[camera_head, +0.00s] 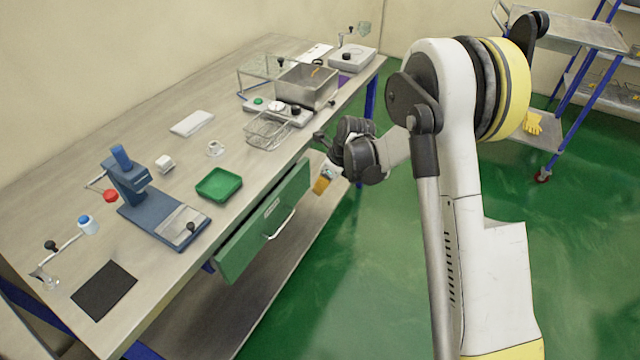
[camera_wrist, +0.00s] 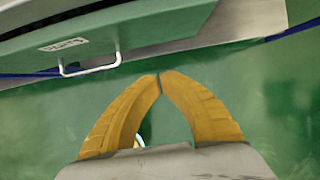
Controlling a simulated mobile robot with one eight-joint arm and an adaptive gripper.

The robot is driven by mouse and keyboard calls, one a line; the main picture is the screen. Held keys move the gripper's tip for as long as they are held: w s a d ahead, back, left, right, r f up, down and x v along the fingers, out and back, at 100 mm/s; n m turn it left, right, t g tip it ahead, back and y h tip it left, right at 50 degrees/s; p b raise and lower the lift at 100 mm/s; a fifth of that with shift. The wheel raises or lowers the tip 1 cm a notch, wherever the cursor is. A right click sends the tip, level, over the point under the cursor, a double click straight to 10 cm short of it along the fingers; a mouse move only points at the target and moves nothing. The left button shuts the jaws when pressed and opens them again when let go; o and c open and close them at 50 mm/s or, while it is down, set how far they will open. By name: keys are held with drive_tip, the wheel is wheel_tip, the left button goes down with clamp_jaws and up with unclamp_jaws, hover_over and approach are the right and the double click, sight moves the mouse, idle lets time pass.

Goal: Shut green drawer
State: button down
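The green drawer (camera_head: 250,237) sits under the front edge of the steel table, with its front panel standing a little out from that edge. A pale bar handle (camera_head: 281,224) is on its front. In the wrist view, the drawer (camera_wrist: 150,28) fills the upper left, with its handle (camera_wrist: 90,68) and a small label. My gripper (camera_head: 320,186) is in front of the table, just right of the drawer's far end and apart from the handle. In the wrist view its yellow fingers (camera_wrist: 159,77) meet at the tips with nothing visible between them.
The steel table (camera_head: 235,135) carries a green tray (camera_head: 219,184), a blue press (camera_head: 150,200), a wire basket (camera_head: 268,130) and a metal box (camera_head: 307,86). A lower shelf (camera_head: 215,318) lies beneath. A trolley (camera_head: 570,30) stands back right. Green floor in front is clear.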

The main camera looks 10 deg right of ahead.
drive_tip(key=shift+w+a+f+b, duration=0.65)
drive_tip(key=shift+w+a+f, duration=0.25)
drive_tip(key=shift+a+f, duration=0.25)
drive_tip(key=shift+w+a+f+b, duration=0.65)
drive_tip(key=shift+w+a+f, duration=0.25)
drive_tip(key=shift+a+f, duration=0.2)
drive_tip(key=w+a, duration=0.1)
drive_tip(key=a, duration=0.1)
drive_tip(key=w+a, duration=0.2)
drive_tip(key=shift+w+a, duration=0.15)
